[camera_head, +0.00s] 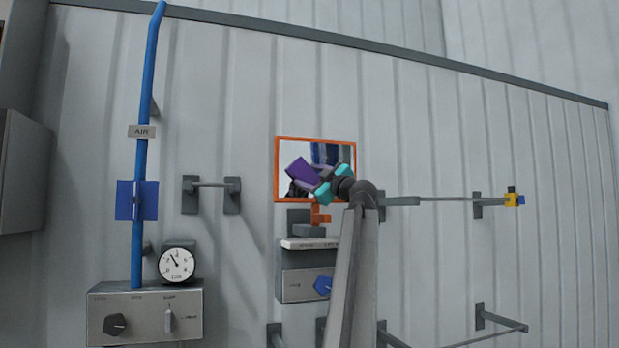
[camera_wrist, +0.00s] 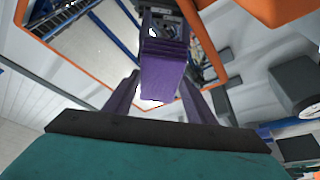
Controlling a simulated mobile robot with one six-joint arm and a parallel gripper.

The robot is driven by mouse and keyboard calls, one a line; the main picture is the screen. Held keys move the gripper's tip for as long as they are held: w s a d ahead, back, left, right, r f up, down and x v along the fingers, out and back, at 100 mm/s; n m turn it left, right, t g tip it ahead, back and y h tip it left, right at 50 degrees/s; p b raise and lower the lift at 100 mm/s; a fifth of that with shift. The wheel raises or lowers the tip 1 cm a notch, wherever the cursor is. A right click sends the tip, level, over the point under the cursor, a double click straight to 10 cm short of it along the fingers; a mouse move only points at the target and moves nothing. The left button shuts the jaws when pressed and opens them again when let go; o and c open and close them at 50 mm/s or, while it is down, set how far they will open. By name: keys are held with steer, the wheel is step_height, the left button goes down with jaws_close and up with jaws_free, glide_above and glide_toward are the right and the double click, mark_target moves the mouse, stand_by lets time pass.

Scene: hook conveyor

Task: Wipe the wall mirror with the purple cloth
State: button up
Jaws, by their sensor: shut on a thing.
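The wall mirror (camera_head: 345,152) has an orange frame and hangs on the ribbed grey wall in the middle of the head view. The purple cloth (camera_head: 302,172) is in front of the mirror's left half. My gripper (camera_head: 309,176) is shut on the cloth. In the wrist view the cloth (camera_wrist: 163,75) is a folded purple block beyond my dark and teal gripper. The orange-framed mirror (camera_wrist: 95,50) lies behind it, with reflections in its glass. I cannot tell whether the cloth touches the glass. My arm hides the mirror's lower right corner.
A blue pipe (camera_head: 142,180) with an AIR sign stands left. A round gauge (camera_head: 176,264) sits on a control box (camera_head: 145,314). A box with a blue knob (camera_head: 306,284) is below the mirror. A rod with a yellow end piece (camera_head: 512,200) extends right.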

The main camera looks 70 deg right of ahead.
mark_target(317, 176)
steer(key=shift+s+d+r+p, duration=0.15)
steer(key=shift+s+d+p, duration=0.8)
steer(key=shift+s+p, duration=0.15)
steer(key=shift+s+d, duration=0.2)
steer(key=shift+p, duration=0.3)
steer(key=s+d+p, duration=0.2)
steer(key=shift+s+d, duration=0.1)
steer(key=shift+s, duration=0.3)
steer(key=shift+w, duration=0.1)
steer(key=shift+w+a+b, duration=1.15)
steer(key=shift+w+b, duration=0.15)
